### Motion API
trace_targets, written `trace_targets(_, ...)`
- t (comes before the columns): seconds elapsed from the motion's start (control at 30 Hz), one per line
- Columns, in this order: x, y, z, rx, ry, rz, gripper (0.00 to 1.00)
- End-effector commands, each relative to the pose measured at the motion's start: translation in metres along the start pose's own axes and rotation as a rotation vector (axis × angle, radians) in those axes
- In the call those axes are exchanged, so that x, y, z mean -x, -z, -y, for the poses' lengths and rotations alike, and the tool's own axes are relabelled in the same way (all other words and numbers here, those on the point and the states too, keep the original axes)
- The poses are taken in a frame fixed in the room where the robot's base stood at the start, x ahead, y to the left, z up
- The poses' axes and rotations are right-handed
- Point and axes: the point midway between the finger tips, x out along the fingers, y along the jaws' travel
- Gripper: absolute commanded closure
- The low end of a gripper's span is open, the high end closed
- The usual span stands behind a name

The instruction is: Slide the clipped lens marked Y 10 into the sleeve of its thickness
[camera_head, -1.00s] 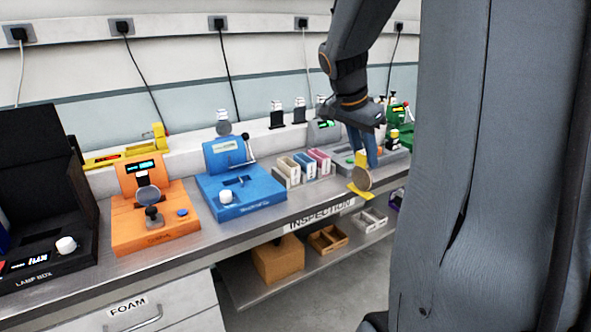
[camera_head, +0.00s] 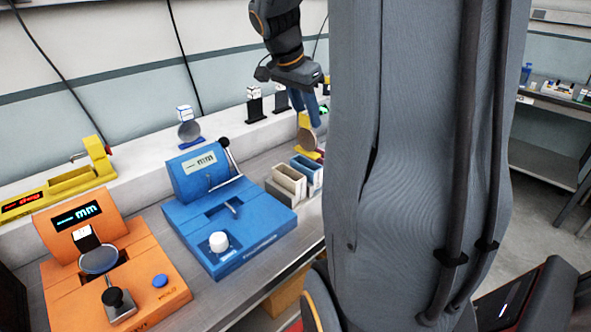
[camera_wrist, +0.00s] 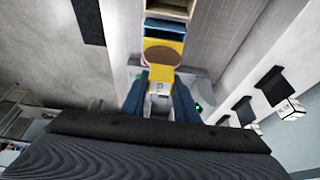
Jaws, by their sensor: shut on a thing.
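My gripper (camera_head: 304,108) has blue fingers and is shut on a yellow clip (camera_head: 304,121) that carries a round grey-brown lens (camera_head: 308,140). The lens hangs below the fingers, above the right part of the bench, just behind the row of sleeves. In the wrist view the clip (camera_wrist: 164,73) sits between the fingertips, with the lens (camera_wrist: 160,57) at its far end. No Y 10 mark is legible on it. The upright sleeves include a grey-white one (camera_head: 289,181) and a blue-sided one (camera_head: 309,166); others are hidden behind my arm. A blue sleeve (camera_wrist: 165,29) lies beyond the lens.
A blue gauge (camera_head: 225,215) and an orange gauge (camera_head: 110,275) with mm displays stand left of the sleeves. The orange one bears a lens (camera_head: 98,259). A yellow device (camera_head: 70,180) is at the back left. Another lens (camera_head: 189,131) and black stands (camera_head: 254,108) occupy the ledge.

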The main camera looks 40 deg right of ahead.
Motion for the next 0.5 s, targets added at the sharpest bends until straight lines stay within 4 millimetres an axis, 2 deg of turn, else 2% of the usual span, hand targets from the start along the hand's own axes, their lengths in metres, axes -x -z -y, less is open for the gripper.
trace_targets(0.3, -0.046, -0.021, -0.001, 0.004, -0.003, 0.002, 1.00)
trace_targets(0.5, -0.060, -0.025, -0.001, 0.002, -0.002, 0.001, 1.00)
